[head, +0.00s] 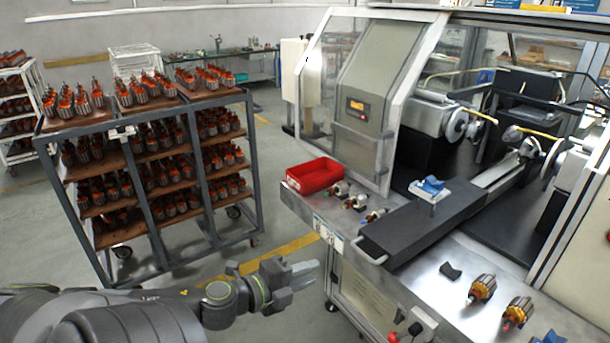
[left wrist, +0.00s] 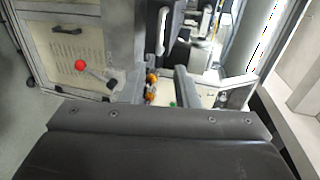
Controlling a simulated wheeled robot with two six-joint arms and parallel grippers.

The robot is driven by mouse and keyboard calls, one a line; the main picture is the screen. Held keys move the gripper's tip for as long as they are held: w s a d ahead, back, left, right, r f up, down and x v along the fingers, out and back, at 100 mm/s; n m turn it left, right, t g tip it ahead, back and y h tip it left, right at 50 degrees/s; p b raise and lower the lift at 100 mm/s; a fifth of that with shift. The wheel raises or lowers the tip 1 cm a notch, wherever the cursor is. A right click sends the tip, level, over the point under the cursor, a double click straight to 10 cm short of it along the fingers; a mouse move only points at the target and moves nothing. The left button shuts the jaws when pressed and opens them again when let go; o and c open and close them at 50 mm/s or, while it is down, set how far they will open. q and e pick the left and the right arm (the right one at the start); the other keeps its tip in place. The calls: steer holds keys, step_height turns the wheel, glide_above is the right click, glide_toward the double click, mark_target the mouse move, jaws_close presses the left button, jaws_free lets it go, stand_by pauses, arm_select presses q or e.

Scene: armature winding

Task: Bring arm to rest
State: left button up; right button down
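My left arm (head: 120,315) reaches in from the lower left in the head view. My left gripper (head: 304,275) hangs in the air in front of the machine's metal table, left of its front edge. It looks empty. In the left wrist view its two fingers (left wrist: 163,88) stand apart, with a gap between them and orange-and-metal armatures showing beyond. My right arm and gripper do not show in the head view.
A winding machine (head: 375,90) stands behind the metal table (head: 420,285), which bears a red bin (head: 315,175), several armatures (head: 482,288) and a black beam (head: 425,222). A rack (head: 160,245) of armatures stands at left. Floor shows between rack and table.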

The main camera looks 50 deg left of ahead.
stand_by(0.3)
arm_select(q)
steer(key=s+a+f+n+g+y+b, duration=0.1)
steer(key=a+f+n+g+y, duration=0.15)
steer(key=a+f, duration=0.55)
steer(key=s+a+f+n+g+y+b, duration=0.1)
steer(key=a+f+n+y+b, duration=0.2)
steer(key=f, duration=0.8)
steer(key=s+a+f+n+g, duration=0.1)
steer(key=s+f+n+g, duration=0.15)
steer(key=f, duration=0.55)
steer(key=s+a+f+n+g, duration=0.1)
steer(key=s+f+n, duration=0.3)
steer(key=f, duration=0.5)
steer(key=s+d+f+n+g+b, duration=0.1)
steer(key=s+d+f+n+g, duration=0.15)
steer(key=s+f, duration=0.4)
steer(key=s+d+f+n+g+b, duration=0.1)
steer(key=s+d+f+b, duration=0.2)
steer(key=f, duration=0.6)
steer(key=s+d+f+n+g+h, duration=0.1)
steer(key=s+d+f+n+g, duration=0.1)
steer(key=s+d+f, duration=0.3)
steer(key=s+d+f+n+g+h, duration=0.2)
steer(key=s+d+f, duration=0.4)
steer(key=d, duration=0.6)
steer(key=shift+s+f, duration=0.2)
steer(key=shift+f, duration=0.2)
steer(key=shift+d, duration=0.1)
